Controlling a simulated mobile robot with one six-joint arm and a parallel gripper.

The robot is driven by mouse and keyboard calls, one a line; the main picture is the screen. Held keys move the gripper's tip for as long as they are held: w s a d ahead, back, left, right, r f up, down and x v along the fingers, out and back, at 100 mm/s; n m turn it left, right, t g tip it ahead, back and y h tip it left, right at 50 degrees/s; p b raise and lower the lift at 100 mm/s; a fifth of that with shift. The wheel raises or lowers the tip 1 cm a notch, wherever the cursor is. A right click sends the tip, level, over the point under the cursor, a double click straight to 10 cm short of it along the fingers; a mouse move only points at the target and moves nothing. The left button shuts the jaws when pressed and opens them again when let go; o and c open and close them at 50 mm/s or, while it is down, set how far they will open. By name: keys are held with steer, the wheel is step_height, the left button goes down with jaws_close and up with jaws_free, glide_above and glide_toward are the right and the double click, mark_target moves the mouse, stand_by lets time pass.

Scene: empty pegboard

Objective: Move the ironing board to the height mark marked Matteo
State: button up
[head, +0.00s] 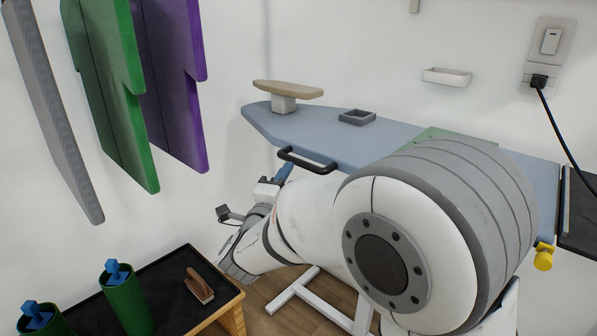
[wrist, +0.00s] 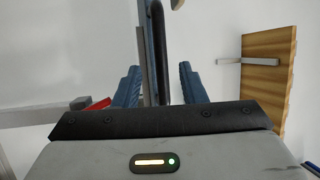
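The ironing board (head: 390,135) is blue and stands against the white wall in the head view. A black handle (head: 307,160) is fixed to its near edge. A yellow knob (head: 543,257) shows below its right end. My gripper (head: 275,180) is beside the left end of the handle. In the wrist view my gripper (wrist: 158,80) is open, with a blue finger on each side of the black handle (wrist: 158,40) and visible gaps. I cannot tell how deep the handle sits between the fingers. No height mark or the name Matteo can be read; my arm hides much of the board's underside.
A small sleeve board (head: 288,92) and a grey square tray (head: 357,117) are on the board. A black-topped table (head: 160,275) with green bottles and a brush stands lower left. Green and purple boards hang upper left. A black cord hangs at right.

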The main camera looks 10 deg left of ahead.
mark_target(297, 164)
steer(key=b+x, duration=0.1)
steer(key=x, duration=0.6)
steer(key=shift+c, duration=0.5)
jaws_close()
